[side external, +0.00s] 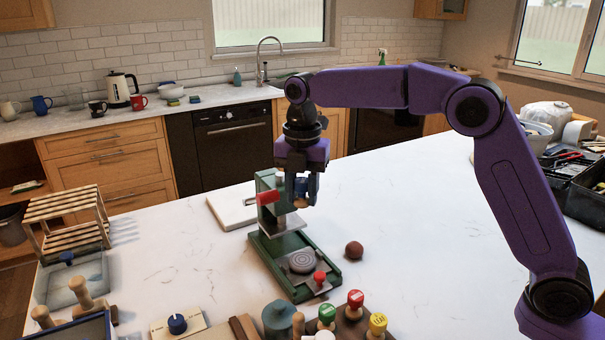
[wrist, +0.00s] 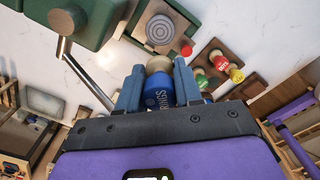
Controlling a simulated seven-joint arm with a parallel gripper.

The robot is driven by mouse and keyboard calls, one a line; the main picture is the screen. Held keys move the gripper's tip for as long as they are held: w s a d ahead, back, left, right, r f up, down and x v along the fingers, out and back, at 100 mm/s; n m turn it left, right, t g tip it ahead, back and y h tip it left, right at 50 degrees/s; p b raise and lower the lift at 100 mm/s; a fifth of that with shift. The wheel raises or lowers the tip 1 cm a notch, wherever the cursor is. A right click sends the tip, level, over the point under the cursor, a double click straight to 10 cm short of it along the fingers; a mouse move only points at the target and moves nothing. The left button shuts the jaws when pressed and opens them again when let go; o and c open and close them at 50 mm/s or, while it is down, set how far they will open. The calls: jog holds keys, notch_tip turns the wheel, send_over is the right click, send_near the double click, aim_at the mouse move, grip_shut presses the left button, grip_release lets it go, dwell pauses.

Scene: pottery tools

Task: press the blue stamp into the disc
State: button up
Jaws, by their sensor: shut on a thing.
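My gripper (side external: 303,190) is shut on the blue stamp (wrist: 160,92), with its blue lettered part and round wooden end between the fingers in the wrist view (wrist: 158,80). In the side view the fingers mostly hide the stamp. My gripper hangs in the air beside the upper part of a green press (side external: 283,245). The round grey disc (side external: 302,261), with concentric rings, lies on the press base, below the gripper and apart from the stamp. It also shows in the wrist view (wrist: 162,29).
The press has a red handle (side external: 267,197) and a small red knob (side external: 319,279) near the disc. A brown ball (side external: 354,250) lies to its right. Green (side external: 327,314), red (side external: 355,300) and yellow (side external: 377,322) stamps stand in front.

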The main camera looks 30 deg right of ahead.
send_near(303, 260)
notch_tip(303, 260, down, 6)
jog(key=shift+w+r, duration=0.1)
jog(key=shift+r, duration=0.15)
dwell(0.4)
jog(key=shift+f, duration=0.75)
dwell(1.3)
jog(key=shift+r, duration=3.1)
